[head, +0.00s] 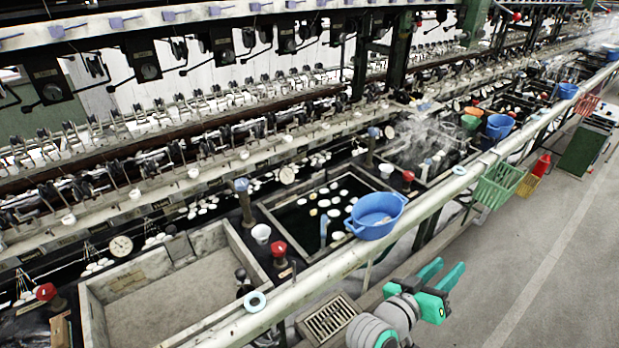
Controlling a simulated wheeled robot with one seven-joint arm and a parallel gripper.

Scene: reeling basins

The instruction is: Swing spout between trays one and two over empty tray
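An empty tray (190,300) with pale stone walls and a bare floor lies at lower left. To its right is a tray of dark water (292,222) with several white cocoons floating in it. Between these trays stands a brown upright pipe with a blue cap (244,205), which looks like the spout; which way its outlet points is too small to tell. A red-knobbed valve (279,252) stands nearer, also between the trays. My gripper (444,268), with teal fingers, is at lower centre right, outside the front rail. Its fingers are apart with nothing between them.
A long pale rail (330,257) runs diagonally between my gripper and the trays. A blue basin (376,215) sits on it and a light blue ring (255,301) lies further left. Green baskets (497,184) hang farther along.

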